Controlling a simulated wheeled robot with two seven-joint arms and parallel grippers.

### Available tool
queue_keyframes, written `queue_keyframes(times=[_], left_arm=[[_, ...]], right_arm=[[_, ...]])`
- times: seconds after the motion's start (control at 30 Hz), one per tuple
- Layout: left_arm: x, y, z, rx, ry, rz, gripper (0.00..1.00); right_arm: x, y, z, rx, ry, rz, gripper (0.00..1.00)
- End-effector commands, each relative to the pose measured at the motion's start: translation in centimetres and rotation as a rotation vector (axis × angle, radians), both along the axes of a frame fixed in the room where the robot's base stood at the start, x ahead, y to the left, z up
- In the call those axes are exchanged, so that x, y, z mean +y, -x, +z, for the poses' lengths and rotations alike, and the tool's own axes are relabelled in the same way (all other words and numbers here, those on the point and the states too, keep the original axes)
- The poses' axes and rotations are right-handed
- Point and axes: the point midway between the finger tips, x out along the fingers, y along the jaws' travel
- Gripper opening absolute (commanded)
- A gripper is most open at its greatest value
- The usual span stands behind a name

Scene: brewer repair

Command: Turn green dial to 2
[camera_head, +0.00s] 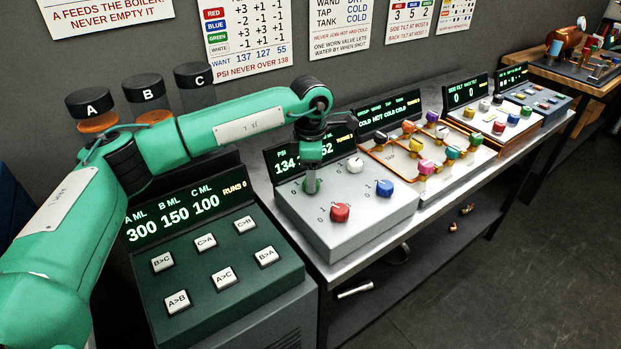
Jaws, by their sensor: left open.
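The grey dial panel (372,222) stands on the metal bench and carries a red dial (340,211), a blue dial (385,187) and a white dial (355,164). My left gripper (311,180) points straight down over the panel's back left. The green dial is mostly or wholly hidden there; green on green, I cannot tell the dial from the gripper or whether they touch. The panel's PSI display (288,160) reads 134 at left and a number ending in 52 at right; my wrist covers the middle. My right gripper is not in view.
A dark green button panel (222,270) stands at front left, with canisters A, B and C behind it. A valve panel with coloured knobs (425,167) stands to the right, with more panels beyond. Posters hang on the wall. Open floor lies at right.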

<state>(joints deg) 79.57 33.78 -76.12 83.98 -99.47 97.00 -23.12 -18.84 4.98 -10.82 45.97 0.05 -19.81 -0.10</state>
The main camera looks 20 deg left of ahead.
Motion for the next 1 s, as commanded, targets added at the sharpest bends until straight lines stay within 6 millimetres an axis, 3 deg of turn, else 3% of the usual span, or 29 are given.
queue_keyframes(times=[0.3,0.5,0.7,1.0], left_arm=[[0.0,-0.1,7.2,-0.005,0.000,0.000,0.57],[0.0,-0.1,10.6,-0.005,0.000,0.000,0.57],[0.0,0.0,12.0,-0.002,0.000,-0.001,0.57],[0.0,0.0,12.1,-0.002,0.000,-0.001,0.57]], right_arm=[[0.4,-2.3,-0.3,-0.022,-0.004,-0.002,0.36],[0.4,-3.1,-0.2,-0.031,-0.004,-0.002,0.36],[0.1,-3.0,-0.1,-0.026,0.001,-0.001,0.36],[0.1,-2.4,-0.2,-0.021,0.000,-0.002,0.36]])
